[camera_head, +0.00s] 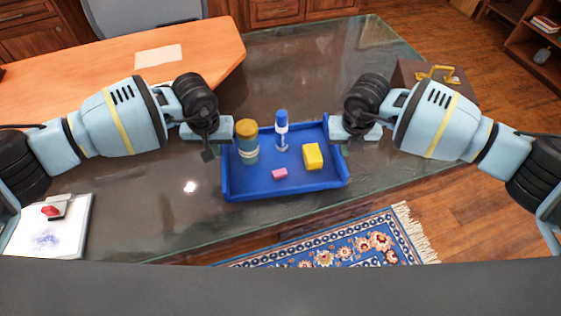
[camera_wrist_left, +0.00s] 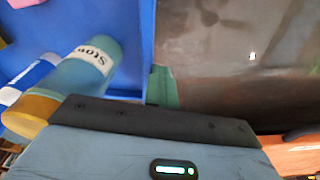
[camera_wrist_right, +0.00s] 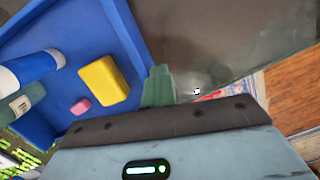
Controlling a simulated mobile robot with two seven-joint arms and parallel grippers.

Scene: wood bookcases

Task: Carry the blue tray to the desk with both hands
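The blue tray (camera_head: 236,186) is level over the dark glossy tabletop (camera_head: 180,215) in the head view; I cannot tell whether it touches it. It holds a teal and yellow bottle (camera_head: 247,145), a blue and white bottle (camera_head: 282,130), a yellow block (camera_head: 313,156) and a small pink block (camera_head: 280,174). My left gripper (camera_head: 226,133) is shut on the tray's left wall, and its fingers show in the left wrist view (camera_wrist_left: 163,87). My right gripper (camera_head: 338,130) is shut on the right wall; its fingers show in the right wrist view (camera_wrist_right: 158,86). An orange wooden desk (camera_head: 100,60) stands at upper left.
A paper sheet (camera_head: 158,56) lies on the wooden desk. A white pad with a red-topped item (camera_head: 50,212) is at lower left. A brown case with a yellow handle (camera_head: 405,75) is at upper right. A patterned rug (camera_head: 350,243) lies on the floor.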

